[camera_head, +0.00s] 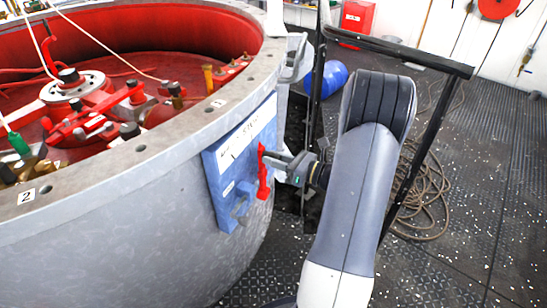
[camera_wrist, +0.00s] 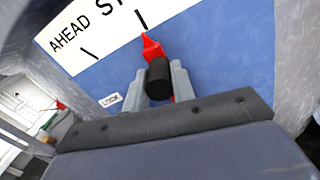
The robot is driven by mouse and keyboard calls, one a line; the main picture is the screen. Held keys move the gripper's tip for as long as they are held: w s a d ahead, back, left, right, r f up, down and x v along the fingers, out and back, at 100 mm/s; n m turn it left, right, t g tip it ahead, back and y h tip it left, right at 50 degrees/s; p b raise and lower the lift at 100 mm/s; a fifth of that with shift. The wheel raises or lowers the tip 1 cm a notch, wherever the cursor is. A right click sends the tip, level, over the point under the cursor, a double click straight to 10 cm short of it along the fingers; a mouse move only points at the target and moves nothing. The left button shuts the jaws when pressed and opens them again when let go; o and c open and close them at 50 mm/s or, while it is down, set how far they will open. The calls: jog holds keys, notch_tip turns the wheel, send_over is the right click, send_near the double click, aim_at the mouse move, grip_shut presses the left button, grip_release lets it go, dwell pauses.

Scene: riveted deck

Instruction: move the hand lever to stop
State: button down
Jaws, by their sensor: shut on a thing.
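The blue lever panel (camera_head: 222,162) is fixed to the outer wall of the grey round tub. The red hand lever (camera_head: 263,176) stands roughly upright on it. In the wrist view, the red pointer tip (camera_wrist: 152,47) points up toward the tick mark under the partly cut-off word "ST". Another tick sits under "AHEAD". My gripper (camera_head: 275,163) reaches the lever from the right. In the wrist view, my gripper (camera_wrist: 160,88) is shut on the lever's black knob (camera_wrist: 159,74), with a grey finger on each side. The lever's lower part is hidden behind the knob and gripper.
The tub's grey rim (camera_head: 130,148) stands left of my arm. A black frame post (camera_head: 425,150) rises close to my arm on the right. Coiled rope (camera_head: 425,200) lies on the deck behind it, and a blue drum (camera_head: 327,78) lies farther back.

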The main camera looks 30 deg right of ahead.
jog(key=shift+w+d+r, duration=0.1)
jog(key=shift+d, duration=0.05)
jog(key=c, duration=1.2)
grip_release()
jog(key=p+v, duration=0.2)
jog(key=v, duration=0.9)
jog(key=b+x, duration=0.2)
jog(key=x, duration=0.9)
jog(key=shift+a+f+b, duration=0.25)
jog(key=shift+b, duration=0.2)
jog(key=shift+s+a+r+n, duration=0.15)
jog(key=shift+s+a+n, duration=0.1)
jog(key=shift+s+n, duration=0.05)
